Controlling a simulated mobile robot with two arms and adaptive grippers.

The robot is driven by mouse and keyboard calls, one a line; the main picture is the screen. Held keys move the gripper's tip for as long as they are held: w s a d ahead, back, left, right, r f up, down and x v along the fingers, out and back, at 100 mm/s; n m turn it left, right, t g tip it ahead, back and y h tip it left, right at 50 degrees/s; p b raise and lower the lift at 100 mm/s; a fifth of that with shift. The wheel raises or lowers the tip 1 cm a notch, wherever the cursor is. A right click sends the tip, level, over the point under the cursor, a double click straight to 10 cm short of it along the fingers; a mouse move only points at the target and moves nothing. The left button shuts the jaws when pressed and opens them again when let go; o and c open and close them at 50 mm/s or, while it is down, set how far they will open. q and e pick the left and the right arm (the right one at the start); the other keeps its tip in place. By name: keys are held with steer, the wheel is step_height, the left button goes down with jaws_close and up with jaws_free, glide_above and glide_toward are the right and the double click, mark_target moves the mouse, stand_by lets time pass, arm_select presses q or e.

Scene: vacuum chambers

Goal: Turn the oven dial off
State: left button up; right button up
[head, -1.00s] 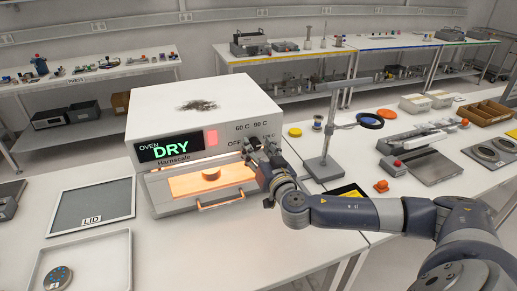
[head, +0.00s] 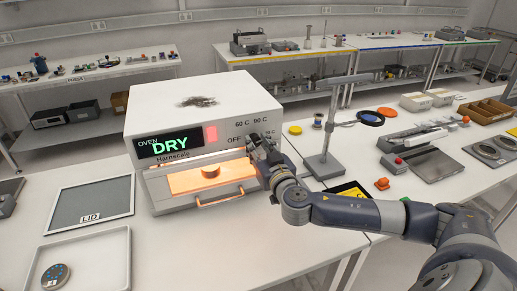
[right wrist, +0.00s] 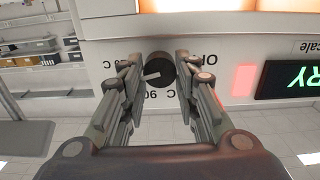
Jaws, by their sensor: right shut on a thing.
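The white oven (head: 205,110) stands on the bench, its green display reading DRY and its red indicator lit. Its black dial (right wrist: 160,70) shows in the right wrist view, which sees the panel upside down. The dial's white pointer aims to the picture's left and slightly down, away from the OFF label on the right. My right gripper (right wrist: 160,75) is shut on the dial, one finger on each side. In the head view the right gripper (head: 261,152) covers the dial at the oven's front right. My left gripper is not in view.
The glowing oven window with a handle (head: 219,199) lies left of my right gripper. A lid panel (head: 91,208) and a white tray (head: 88,262) lie at the left front. The bench before the oven is clear.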

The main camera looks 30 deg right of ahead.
steer(key=n, duration=0.3)
steer(key=shift+n+b, duration=0.3)
steer(key=shift+b, duration=0.05)
steer(key=n, duration=0.3)
steer(key=shift+n, duration=0.3)
steer(key=n, duration=0.3)
steer(key=shift+n+p, duration=0.4)
steer(key=n+p, duration=0.1)
steer(key=n, duration=0.3)
steer(key=n+p, duration=0.2)
steer(key=n, duration=0.3)
steer(key=n+p, duration=0.2)
steer(key=n, duration=0.2)
steer(key=shift+n+p, duration=0.3)
steer(key=shift+p, duration=0.1)
steer(key=n+p, duration=0.3)
steer(key=n, duration=0.2)
steer(key=shift+n+p, duration=0.8)
steer(key=shift+n, duration=0.9)
steer(key=shift+f, duration=0.1)
